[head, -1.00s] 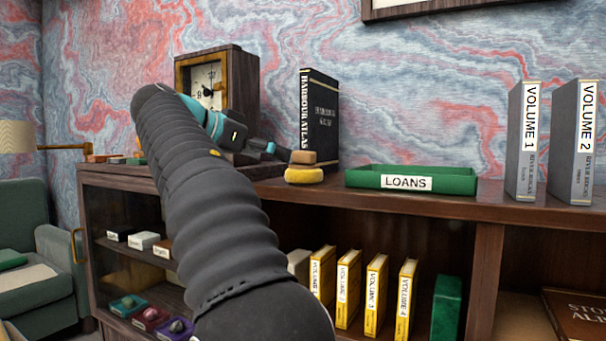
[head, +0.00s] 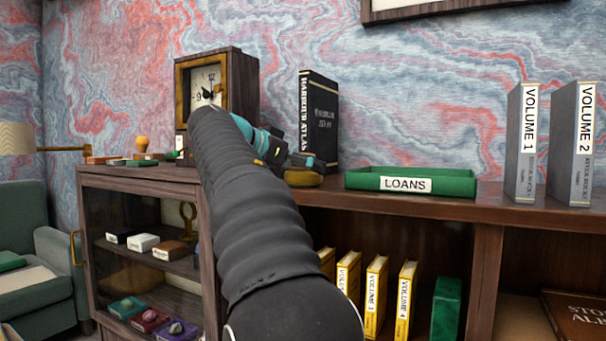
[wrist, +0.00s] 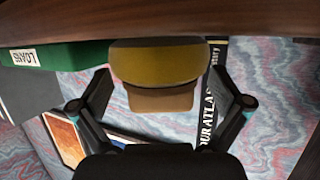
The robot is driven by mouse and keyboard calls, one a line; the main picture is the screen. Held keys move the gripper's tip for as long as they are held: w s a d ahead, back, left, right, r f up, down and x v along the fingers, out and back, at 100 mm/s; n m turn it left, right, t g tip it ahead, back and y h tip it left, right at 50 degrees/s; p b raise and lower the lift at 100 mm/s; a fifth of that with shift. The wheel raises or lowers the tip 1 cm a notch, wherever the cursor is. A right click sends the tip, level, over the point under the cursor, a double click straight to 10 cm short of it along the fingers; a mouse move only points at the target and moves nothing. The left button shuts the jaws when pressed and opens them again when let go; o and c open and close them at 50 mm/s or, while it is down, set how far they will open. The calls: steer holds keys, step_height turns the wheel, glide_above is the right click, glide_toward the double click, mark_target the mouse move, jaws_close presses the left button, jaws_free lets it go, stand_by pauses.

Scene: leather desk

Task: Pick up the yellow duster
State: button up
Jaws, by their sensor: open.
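The yellow duster (head: 303,181) sits on the shelf top, left of the green LOANS tray. In the head view my gripper hides most of its brown handle. In the wrist view, which is upside down, the yellow pad (wrist: 158,60) and the brown handle (wrist: 160,99) lie between my two fingers. My gripper (wrist: 160,78) is open, one finger on each side of the duster. In the head view my gripper (head: 300,164) is at the duster. I cannot tell whether a finger touches it.
The black Harbour Atlas (head: 320,115) stands upright just behind the duster. The green LOANS tray (head: 455,184) is to its right, with bare shelf (head: 490,198) beyond. A clock (head: 235,90) stands at the left. Volumes 1 and 2 (head: 522,140) stand far right.

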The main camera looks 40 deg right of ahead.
steer(key=shift+c, duration=0.3)
steer(key=c, duration=1.1)
steer(key=shift+c, duration=0.2)
steer(key=shift+r, duration=0.1)
steer(key=shift+r+p, duration=0.3)
steer(key=shift+r, duration=0.35)
step_height(320, 180, up, 3)
steer(key=shift+p, duration=0.6)
steer(key=s+d+r, duration=0.6)
steer(key=s, duration=0.3)
steer(key=shift+s+d+r, duration=0.2)
steer(key=shift+d+r, duration=0.05)
steer(key=shift+d, duration=0.15)
